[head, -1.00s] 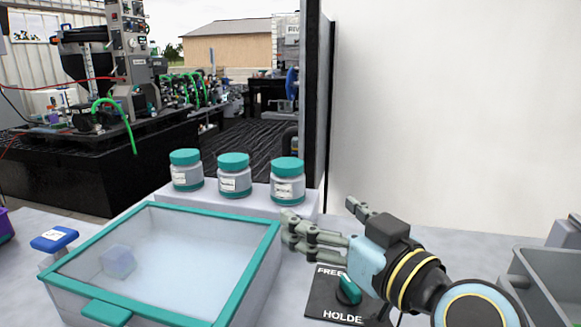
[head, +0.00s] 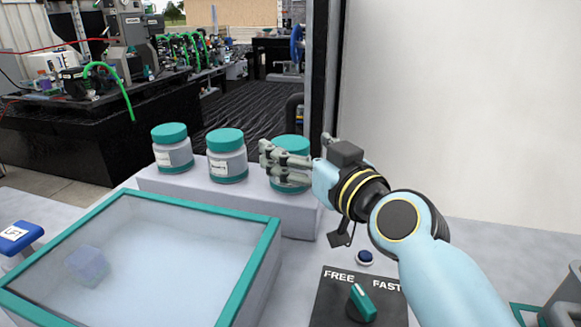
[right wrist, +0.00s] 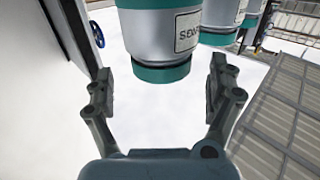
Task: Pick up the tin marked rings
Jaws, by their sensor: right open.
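Three grey tins with teal lids stand in a row on a pale raised ledge: a left tin (head: 172,152), a middle tin (head: 228,163) and a right tin (head: 290,144). I cannot read their labels in the head view. My right gripper (head: 272,163) is open in front of the right tin and partly hides it. I see no label reading rings. My left gripper is out of view.
A teal-framed box with a clear lid (head: 272,245) stands front left, a bluish cube inside. A blue handle (head: 18,236) is at its left. A knob panel marked FREE and FAST (head: 335,300) and a blue button (head: 365,257) lie below my right arm. A white wall is at right.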

